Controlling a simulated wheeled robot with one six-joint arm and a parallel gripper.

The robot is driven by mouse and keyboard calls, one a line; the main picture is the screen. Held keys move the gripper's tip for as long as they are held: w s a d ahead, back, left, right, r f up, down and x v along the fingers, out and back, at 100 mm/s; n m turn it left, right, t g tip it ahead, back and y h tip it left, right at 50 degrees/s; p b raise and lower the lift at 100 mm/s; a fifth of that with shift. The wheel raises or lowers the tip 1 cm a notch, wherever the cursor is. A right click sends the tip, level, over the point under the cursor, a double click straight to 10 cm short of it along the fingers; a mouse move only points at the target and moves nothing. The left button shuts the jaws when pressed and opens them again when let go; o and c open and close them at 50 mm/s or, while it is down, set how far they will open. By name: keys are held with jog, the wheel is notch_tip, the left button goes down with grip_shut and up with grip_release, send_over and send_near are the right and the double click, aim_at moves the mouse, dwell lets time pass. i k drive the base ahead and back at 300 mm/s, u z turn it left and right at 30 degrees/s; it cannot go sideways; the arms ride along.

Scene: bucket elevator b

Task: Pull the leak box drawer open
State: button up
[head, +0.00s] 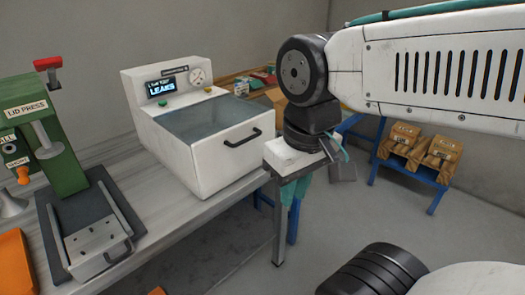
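The leak box (165,140) is a white case on the workbench, with a screen reading "LEAKS", a round gauge and a glassy top. A dark bar handle (243,138) is on its front face, at the right. The drawer front looks flush with the case; no gap shows. My gripper (298,160) hangs from the wrist to the right of the handle, beyond the bench's right end in the picture, and looks apart from the handle. Its fingers are small and partly hidden, so I cannot tell their opening. I see nothing clearly held.
A green lid press (55,150) stands on the workbench (180,235) at the left, with a metal fixture (95,240) in front. A blue rack (405,170) with brown bags stands at the back right. The grey floor (270,265) right of the bench is partly open.

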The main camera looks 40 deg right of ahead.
aim_at(221, 159)
jog(key=u, duration=1.35)
jog(key=i, duration=1.05)
jog(key=z, duration=1.15)
